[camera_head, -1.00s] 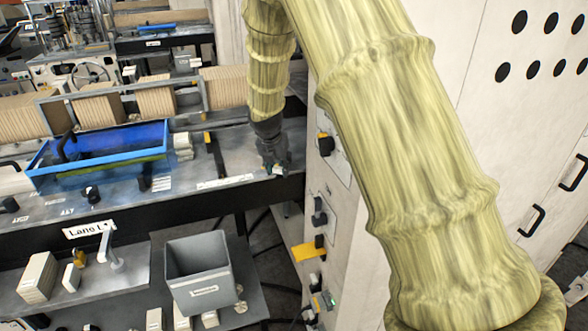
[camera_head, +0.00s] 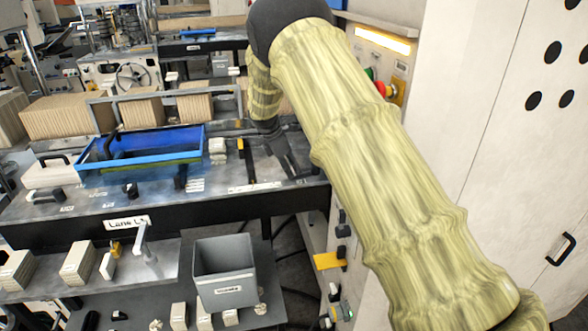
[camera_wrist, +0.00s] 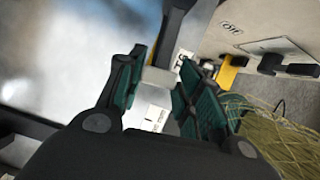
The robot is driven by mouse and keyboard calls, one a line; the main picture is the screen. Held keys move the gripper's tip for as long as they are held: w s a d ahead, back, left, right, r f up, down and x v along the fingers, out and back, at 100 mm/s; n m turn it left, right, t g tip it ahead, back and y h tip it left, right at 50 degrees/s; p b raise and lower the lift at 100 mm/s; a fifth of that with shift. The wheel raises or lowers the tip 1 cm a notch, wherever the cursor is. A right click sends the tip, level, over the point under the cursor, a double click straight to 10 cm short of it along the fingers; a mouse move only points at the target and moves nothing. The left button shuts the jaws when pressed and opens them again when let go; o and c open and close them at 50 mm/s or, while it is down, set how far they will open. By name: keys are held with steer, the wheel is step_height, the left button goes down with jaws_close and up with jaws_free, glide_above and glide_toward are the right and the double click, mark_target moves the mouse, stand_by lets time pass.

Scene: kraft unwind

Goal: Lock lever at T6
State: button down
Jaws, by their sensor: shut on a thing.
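My gripper (camera_head: 290,163) is over the right end of the lane table in the head view, its fingers pointing down. In the wrist view my gripper (camera_wrist: 158,92) has its green-padded fingers on both sides of a lever (camera_wrist: 159,78). The lever has a pale grey end between the pads and a dark bar running up out of the picture. The T6 label (camera_wrist: 183,60) lies beside the right finger, turned in the view. The fingers are closed on the lever. In the head view the lever is too small and hidden to make out.
A blue tray (camera_head: 85,160) and paper stacks (camera_head: 195,108) stand left on the table. A grey bin (camera_head: 222,262) stands below. A pale cabinet (camera_head: 465,130) is close on the right; its yellow tab (camera_wrist: 229,72) and dark handle show in the wrist view.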

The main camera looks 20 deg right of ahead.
steer(key=shift+w+m+g, duration=0.3)
steer(key=shift+w+m, duration=0.35)
steer(key=shift+m, duration=0.15)
steer(key=shift+r, duration=0.1)
steer(key=c, duration=1)
jaws_free()
steer(key=shift+w, duration=0.1)
steer(key=shift+o, duration=0.2)
steer(key=v, duration=1.1)
steer(key=shift+r, duration=0.4)
